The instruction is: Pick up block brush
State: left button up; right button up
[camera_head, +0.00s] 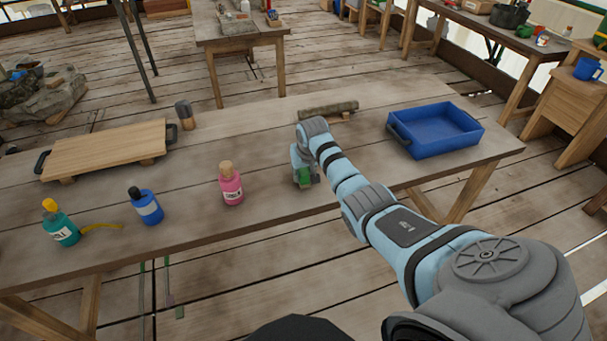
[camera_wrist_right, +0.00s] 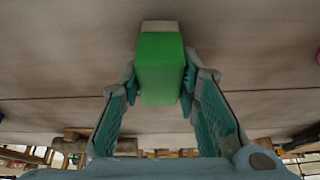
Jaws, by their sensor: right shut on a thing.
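In the head view my right arm reaches over the front of the wooden table, and my right gripper (camera_head: 304,178) is low near its front edge. In the right wrist view the right gripper (camera_wrist_right: 160,85) is shut on a green block (camera_wrist_right: 160,70) with a pale far end. I take this block to be the block brush. The green also shows in the head view (camera_head: 304,176), mostly hidden by the gripper. I cannot tell whether it touches the tabletop. My left gripper is not in view.
A pink bottle (camera_head: 231,184) stands left of the right gripper. Further left are a blue bottle (camera_head: 146,206), a teal bottle (camera_head: 60,224) and a wooden board (camera_head: 108,148) with dark handles. A blue tray (camera_head: 436,131) sits at right. A log-like piece (camera_head: 328,109) lies behind.

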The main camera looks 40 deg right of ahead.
jog(key=shift+r, duration=0.1)
notch_tip(320, 180, up, 20)
jog(key=p, duration=0.3)
